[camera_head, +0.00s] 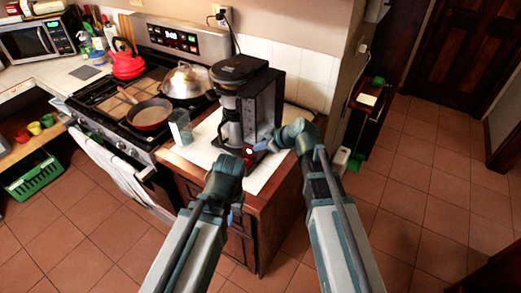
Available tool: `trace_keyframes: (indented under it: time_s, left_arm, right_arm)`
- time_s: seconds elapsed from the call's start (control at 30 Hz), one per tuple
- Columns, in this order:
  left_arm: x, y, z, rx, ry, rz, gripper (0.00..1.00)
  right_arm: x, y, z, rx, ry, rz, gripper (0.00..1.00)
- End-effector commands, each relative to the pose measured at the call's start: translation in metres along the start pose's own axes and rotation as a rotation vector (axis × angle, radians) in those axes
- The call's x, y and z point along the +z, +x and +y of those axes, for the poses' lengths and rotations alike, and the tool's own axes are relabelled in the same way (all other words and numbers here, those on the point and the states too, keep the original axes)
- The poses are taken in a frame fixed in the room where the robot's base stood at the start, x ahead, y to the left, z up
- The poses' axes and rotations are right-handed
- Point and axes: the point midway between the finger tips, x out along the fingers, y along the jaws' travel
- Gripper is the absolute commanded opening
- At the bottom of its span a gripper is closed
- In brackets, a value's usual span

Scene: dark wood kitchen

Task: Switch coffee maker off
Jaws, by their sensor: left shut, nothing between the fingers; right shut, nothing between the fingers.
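The black coffee maker (250,100) stands upright on the white counter top (205,137), with its carafe (230,127) in its front. A small red light or switch (249,151) shows low on its base. My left gripper (231,160) is in front of the base, shut and empty, close to its lower left corner. My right gripper (268,143) is shut and empty, with its tip beside the base's right front, close to the red spot. I cannot tell whether either gripper touches the machine.
A glass (181,128) stands left of the coffee maker. The stove (100,105) holds a red kettle (126,62), a frying pan (150,113) and a lidded pot (185,80). A wall socket (222,17) is behind. Tiled floor (430,180) is clear at right.

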Motion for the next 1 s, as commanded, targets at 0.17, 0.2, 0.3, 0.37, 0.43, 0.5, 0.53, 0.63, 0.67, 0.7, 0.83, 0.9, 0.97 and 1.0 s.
trace_keyframes:
  time_s: [0.17, 0.2, 0.3, 0.37, 0.43, 0.5, 0.53, 0.63, 0.67, 0.7, 0.83, 0.9, 0.97, 1.0]
  left_arm:
    - [-0.002, 0.029, 0.003, 0.000, -0.001, 0.000, 0.00]
    - [-0.002, 0.034, 0.003, 0.000, -0.001, 0.000, 0.00]
    - [-0.003, 0.049, 0.005, 0.000, -0.001, 0.000, 0.00]
    - [-0.003, 0.058, 0.005, 0.000, -0.001, 0.000, 0.00]
    - [-0.004, 0.067, 0.006, 0.000, -0.001, 0.000, 0.00]
    - [-0.004, 0.077, 0.007, 0.000, -0.001, 0.000, 0.00]
    - [-0.005, 0.081, 0.008, 0.000, -0.001, 0.000, 0.00]
    - [-0.005, 0.090, 0.009, 0.000, -0.001, 0.000, 0.00]
    - [-0.005, 0.092, 0.009, 0.000, -0.001, 0.000, 0.00]
    - [-0.005, 0.093, 0.009, 0.000, -0.001, 0.000, 0.00]
    - [-0.006, 0.095, 0.009, 0.000, -0.001, 0.000, 0.00]
    - [-0.005, 0.095, 0.009, 0.000, -0.001, 0.000, 0.00]
    - [-0.005, 0.094, 0.009, 0.000, -0.001, 0.000, 0.00]
    - [-0.005, 0.094, 0.009, 0.000, -0.001, 0.000, 0.00]
  right_arm:
    - [0.004, 0.037, 0.000, -0.002, -0.002, 0.000, 0.00]
    - [0.004, 0.045, 0.000, -0.003, -0.002, 0.000, 0.00]
    - [0.004, 0.066, 0.001, -0.002, -0.002, 0.001, 0.00]
    - [0.004, 0.078, 0.000, -0.002, -0.002, 0.000, 0.00]
    - [0.007, 0.089, 0.000, -0.001, -0.001, -0.001, 0.00]
    - [0.016, 0.094, -0.001, 0.000, 0.000, -0.001, 0.00]
    - [0.019, 0.097, -0.001, 0.000, 0.000, -0.001, 0.00]
    - [0.025, 0.103, -0.001, 0.000, 0.000, 0.000, 0.00]
    - [0.027, 0.105, -0.001, 0.000, 0.000, 0.000, 0.00]
    - [0.028, 0.106, -0.001, -0.001, 0.000, 0.000, 0.00]
    - [0.029, 0.107, 0.000, -0.001, 0.000, 0.000, 0.00]
    - [0.029, 0.107, 0.000, -0.001, 0.000, 0.000, 0.00]
    - [0.029, 0.106, 0.000, -0.001, 0.000, 0.000, 0.00]
    - [0.029, 0.106, 0.000, -0.001, 0.000, 0.000, 0.00]
